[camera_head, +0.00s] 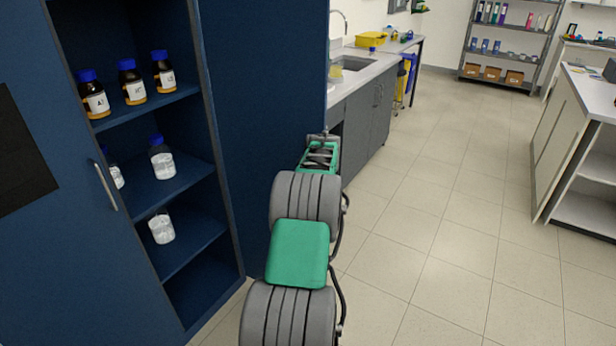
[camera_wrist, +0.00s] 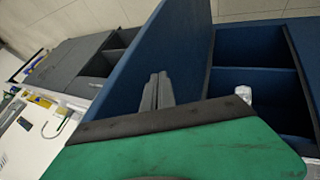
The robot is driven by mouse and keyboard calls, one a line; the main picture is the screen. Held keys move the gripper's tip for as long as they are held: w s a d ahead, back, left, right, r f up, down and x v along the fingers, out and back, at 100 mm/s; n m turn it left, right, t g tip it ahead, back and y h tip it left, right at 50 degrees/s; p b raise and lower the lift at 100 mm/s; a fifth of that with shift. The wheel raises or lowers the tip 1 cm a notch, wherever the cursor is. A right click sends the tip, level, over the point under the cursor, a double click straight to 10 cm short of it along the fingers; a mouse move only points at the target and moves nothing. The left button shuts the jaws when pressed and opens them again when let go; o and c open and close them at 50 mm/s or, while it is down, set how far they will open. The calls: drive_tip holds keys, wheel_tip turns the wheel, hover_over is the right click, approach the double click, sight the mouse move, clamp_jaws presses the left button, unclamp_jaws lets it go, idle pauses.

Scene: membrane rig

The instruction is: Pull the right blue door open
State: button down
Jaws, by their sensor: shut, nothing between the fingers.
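The right blue door (camera_head: 262,110) stands swung wide open at the right side of the blue cabinet, its inner face showing. It also shows in the wrist view as a blue panel (camera_wrist: 165,50). My gripper (camera_head: 321,137) is at the door's far outer edge, partly hidden by my arm. In the wrist view its two fingers (camera_wrist: 157,88) are closed together, empty, in front of the blue panel. I cannot tell whether they touch it. The left blue door (camera_head: 60,220) is at the left with an upright metal handle (camera_head: 106,186). No handle of the right door is visible.
Open shelves (camera_head: 168,190) hold brown bottles (camera_head: 132,88) and clear containers with white contents (camera_head: 161,228). Behind the door is a grey counter (camera_head: 365,115) with a sink. A white bench (camera_head: 575,140) stands at the right. The tiled floor between is clear.

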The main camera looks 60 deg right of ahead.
drive_tip(key=s+a+r+b, duration=0.3)
drive_tip(key=s+a+r, duration=0.1)
drive_tip(key=a+r, duration=0.4)
drive_tip(key=s+a+f+m+g+y, duration=0.1)
drive_tip(key=s+a+f+m+y, duration=0.1)
drive_tip(key=s+a+f+m, duration=0.3)
drive_tip(key=s+a+f+m+g+y, duration=0.1)
drive_tip(key=a+f+m, duration=0.2)
drive_tip(key=f, duration=0.3)
drive_tip(key=s+a+f+m+g+y, duration=0.2)
drive_tip(key=s+a+f+m, duration=0.1)
drive_tip(key=a, duration=0.8)
drive_tip(key=w+a+r+n+p, duration=0.1)
drive_tip(key=w+a+r+n, duration=0.2)
drive_tip(key=a, duration=1)
drive_tip(key=w+a+r+n+t+p, duration=0.1)
drive_tip(key=w+a+r+n, duration=0.2)
drive_tip(key=a, duration=1)
drive_tip(key=w+a+r+n+t+p, duration=0.1)
drive_tip(key=w+a+r+n, duration=0.3)
drive_tip(key=a, duration=0.9)
drive_tip(key=shift+a+r+n+y+p, duration=0.25)
drive_tip(key=shift+r+n+p, duration=0.45)
drive_tip(key=shift+n, duration=0.4)
